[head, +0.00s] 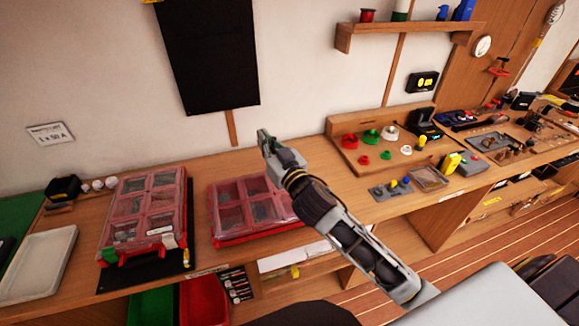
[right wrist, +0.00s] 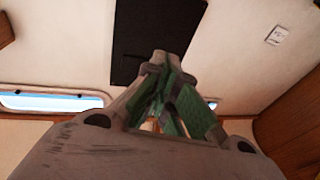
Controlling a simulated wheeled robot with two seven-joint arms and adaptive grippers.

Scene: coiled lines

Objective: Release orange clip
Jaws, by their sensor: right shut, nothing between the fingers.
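My right gripper (head: 264,137) is raised above the red-lidded case on the bench, pointing up and to the left. In the right wrist view its green-padded fingers (right wrist: 160,60) come together at the tips with nothing between them. I cannot make out a clear orange clip. A small orange spot (head: 538,42) shows below a coiled line (head: 555,13) at the top right, too small to tell what it is. My right gripper is far to the left of it. My left gripper is not in view.
Two red-lidded compartment cases (head: 147,205) (head: 243,190) lie on the wooden bench. A board with red, green and white knobs (head: 371,137) stands to the right. A wall shelf (head: 410,30) holds small items. A black panel (head: 207,55) hangs on the wall.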

